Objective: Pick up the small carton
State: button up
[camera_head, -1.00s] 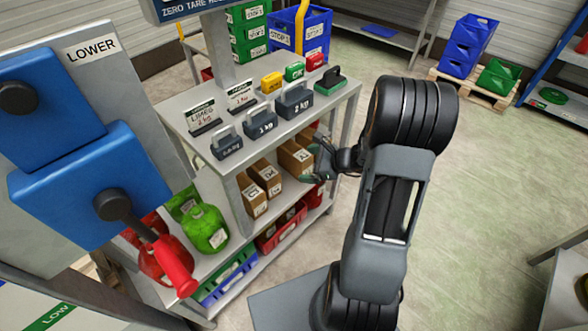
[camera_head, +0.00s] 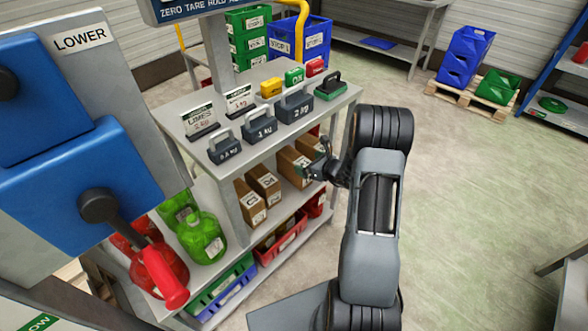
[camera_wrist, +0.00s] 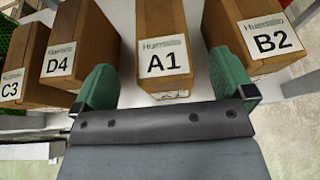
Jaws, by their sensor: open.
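Several brown cartons stand in a row on the middle shelf. The wrist view shows their labels: the C3 carton (camera_wrist: 12,88), the D4 carton (camera_wrist: 62,68), the A1 carton (camera_wrist: 165,25) and the B2 carton (camera_wrist: 262,50). In the head view, the C3 carton (camera_head: 250,204) is nearest me. I cannot tell surely which one the task calls small. My gripper (camera_wrist: 165,82) is open and empty, its green fingers to either side of the A1 label. In the head view my gripper (camera_head: 312,172) is at the shelf's right opening, partly hidden by its own wrist.
The bench top (camera_head: 185,100) above the cartons carries grey weights (camera_head: 260,125) and signs. Below are a red crate (camera_head: 283,238) and a blue crate (camera_head: 228,294). Green jugs (camera_head: 202,236) stand left of the cartons.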

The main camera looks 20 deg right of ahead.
aim_at(299, 160)
jog(key=shift+b+x, duration=0.35)
jog(key=shift+x, duration=2.25)
jog(key=shift+f, duration=0.15)
jog(key=shift+d, duration=0.1)
grip_shut()
